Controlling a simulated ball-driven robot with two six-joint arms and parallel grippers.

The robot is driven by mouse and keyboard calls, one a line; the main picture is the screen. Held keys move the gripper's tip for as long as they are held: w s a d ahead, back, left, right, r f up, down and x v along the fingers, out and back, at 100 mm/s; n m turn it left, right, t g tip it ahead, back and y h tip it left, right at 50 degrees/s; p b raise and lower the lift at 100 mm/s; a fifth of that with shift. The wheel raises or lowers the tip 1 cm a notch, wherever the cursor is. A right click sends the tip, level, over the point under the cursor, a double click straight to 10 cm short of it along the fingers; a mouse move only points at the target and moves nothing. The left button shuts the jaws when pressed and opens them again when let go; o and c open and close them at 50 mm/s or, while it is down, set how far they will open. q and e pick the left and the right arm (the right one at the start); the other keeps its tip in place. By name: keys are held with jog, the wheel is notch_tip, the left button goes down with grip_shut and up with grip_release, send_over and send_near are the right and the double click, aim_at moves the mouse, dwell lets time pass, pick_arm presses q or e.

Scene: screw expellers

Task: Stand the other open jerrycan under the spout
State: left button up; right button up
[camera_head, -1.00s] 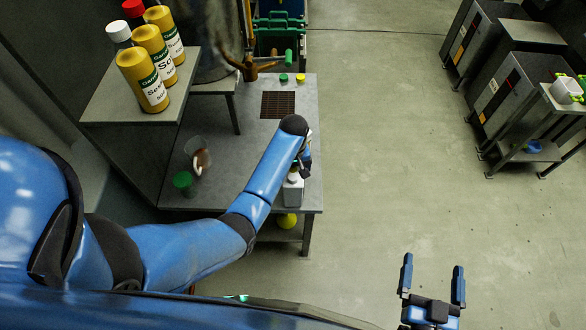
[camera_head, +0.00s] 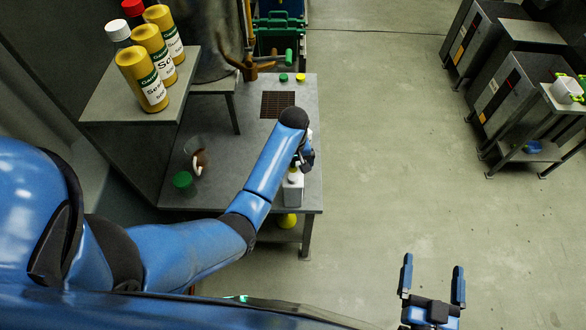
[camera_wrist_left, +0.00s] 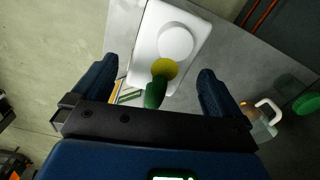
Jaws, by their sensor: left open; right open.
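A white jerrycan (camera_head: 293,190) stands near the front right corner of the metal table. In the left wrist view its white body (camera_wrist_left: 151,34) and a round white top show ahead of my fingers. My left gripper (camera_head: 307,158) is open by the jerrycan's far end. In the left wrist view the open fingers (camera_wrist_left: 160,72) appear on either side of it; I cannot tell the depth or any contact. A brown spout (camera_head: 250,68) is at the table's far end, near a dark grate (camera_head: 278,105). My right gripper (camera_head: 432,276) is open and empty over the floor.
A clear container with a pale handle (camera_head: 197,160) and a green lid (camera_head: 183,180) are on the table's left. Green (camera_head: 283,77) and yellow (camera_head: 300,77) caps lie at the back. Yellow bottles (camera_head: 150,85) stand on a raised shelf.

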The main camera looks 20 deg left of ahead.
pick_arm(q)
notch_tip(320, 180, up, 6)
jog(key=shift+w+r+b, duration=0.1)
jog(key=shift+r+b, duration=0.1)
jog(key=shift+b, duration=0.3)
notch_tip(320, 180, up, 2)
jog(key=shift+r+p, duration=0.15)
jog(key=shift+p, duration=0.55)
jog(key=shift+r, duration=0.4)
